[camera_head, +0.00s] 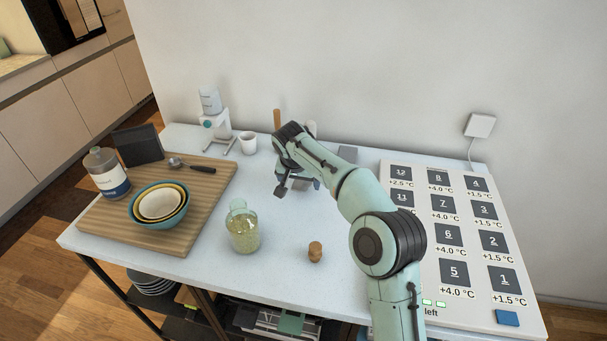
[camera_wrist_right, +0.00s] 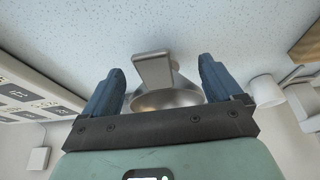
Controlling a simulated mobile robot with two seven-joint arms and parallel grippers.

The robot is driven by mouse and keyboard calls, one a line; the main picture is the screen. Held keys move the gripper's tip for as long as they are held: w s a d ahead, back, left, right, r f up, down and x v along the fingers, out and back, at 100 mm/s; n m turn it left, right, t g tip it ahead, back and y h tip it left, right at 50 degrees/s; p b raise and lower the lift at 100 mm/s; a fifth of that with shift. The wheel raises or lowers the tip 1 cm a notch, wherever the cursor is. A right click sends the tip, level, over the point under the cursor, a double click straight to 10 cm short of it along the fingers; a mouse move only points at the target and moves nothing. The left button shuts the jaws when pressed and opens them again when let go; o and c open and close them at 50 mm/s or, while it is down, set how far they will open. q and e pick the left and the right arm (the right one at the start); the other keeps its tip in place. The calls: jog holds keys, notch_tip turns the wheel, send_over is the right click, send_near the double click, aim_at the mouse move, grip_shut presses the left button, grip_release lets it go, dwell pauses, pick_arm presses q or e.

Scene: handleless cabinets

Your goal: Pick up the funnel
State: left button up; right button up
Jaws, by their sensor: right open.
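A shiny metal piece with a round, bowl-like rim and a flat grey tab, which looks like the funnel (camera_wrist_right: 168,99), shows in the right wrist view. It lies between the two blue fingers of my right gripper (camera_wrist_right: 161,66), with gaps on both sides. My right gripper also shows in the head view (camera_head: 298,187), low over the middle of the white table (camera_head: 190,240). It is open, and the wrist and fingers hide most of the funnel there. I cannot tell whether a finger touches it. My left gripper is not in view.
A glass jar (camera_head: 242,232) and a cork stopper (camera_head: 315,252) stand in front of the gripper. A wooden board (camera_head: 110,226) with nested bowls (camera_head: 160,204) and a bottle (camera_head: 107,175) is on the left. A white cup (camera_head: 248,144) stands behind. A numbered panel (camera_head: 462,271) fills the right.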

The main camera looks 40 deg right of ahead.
grip_shut()
jog(key=shift+r, duration=0.1)
